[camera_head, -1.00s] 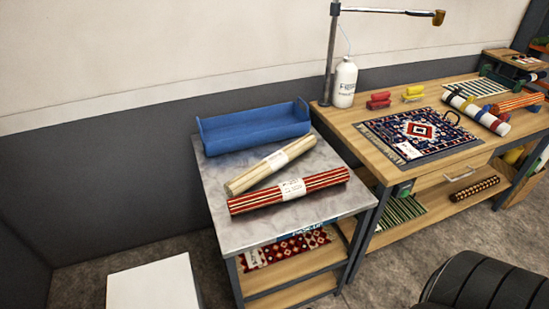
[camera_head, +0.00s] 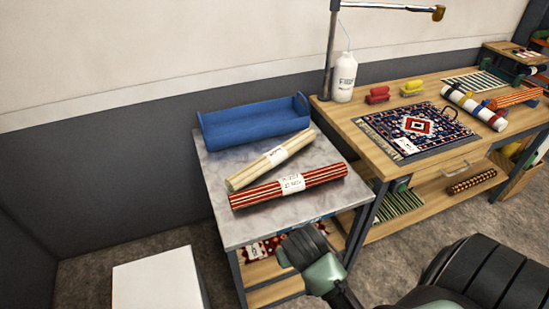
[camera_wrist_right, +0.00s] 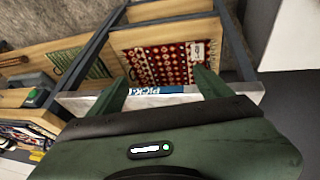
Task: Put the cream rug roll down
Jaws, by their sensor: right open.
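The cream rug roll (camera_head: 270,160) lies on the grey table top (camera_head: 240,225) with a white paper band around its middle. It lies between a blue tray (camera_head: 255,124) behind it and a red striped roll (camera_head: 288,186) in front. My right gripper (camera_wrist_right: 160,88) is open and empty in the right wrist view, its two green fingers apart near the table's front edge. In the head view my right arm reaches in from the lower right before the table; its fingertips cannot be made out there. My left gripper is out of view.
A red patterned rug (camera_wrist_right: 165,65) lies on the shelf below. A wooden bench (camera_head: 365,140) stands to the right with a flat patterned rug (camera_head: 400,124) and a white bottle (camera_head: 343,83). A white box (camera_head: 158,283) stands on the floor at left.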

